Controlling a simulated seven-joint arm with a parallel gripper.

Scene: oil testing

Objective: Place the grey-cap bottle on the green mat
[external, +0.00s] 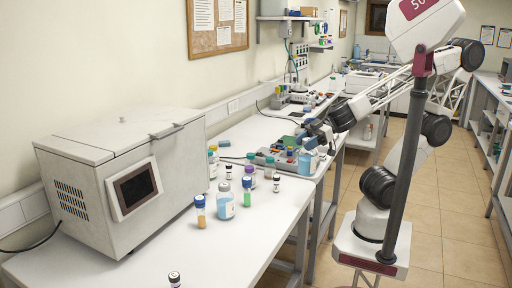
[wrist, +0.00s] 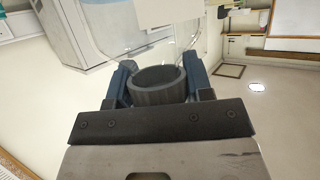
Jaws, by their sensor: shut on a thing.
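My gripper (external: 318,131) is over the far part of the bench in the external view. In the wrist view my gripper (wrist: 160,82) has its blue fingers shut on both sides of the ribbed grey cap (wrist: 158,94) of a clear bottle (wrist: 112,28) with a pale label. In the external view a light-blue bottle (external: 309,146) shows just below the gripper; whether it hangs clear of the bench I cannot tell. A small green patch (external: 288,140), perhaps the green mat, lies just left of the gripper, partly crowded by other items.
A large white box machine (external: 90,190) fills the near left bench. Another blue-liquid bottle (external: 225,207) and several capped vials stand in front of it. A grey rack (external: 266,160) with coloured caps sits near the gripper.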

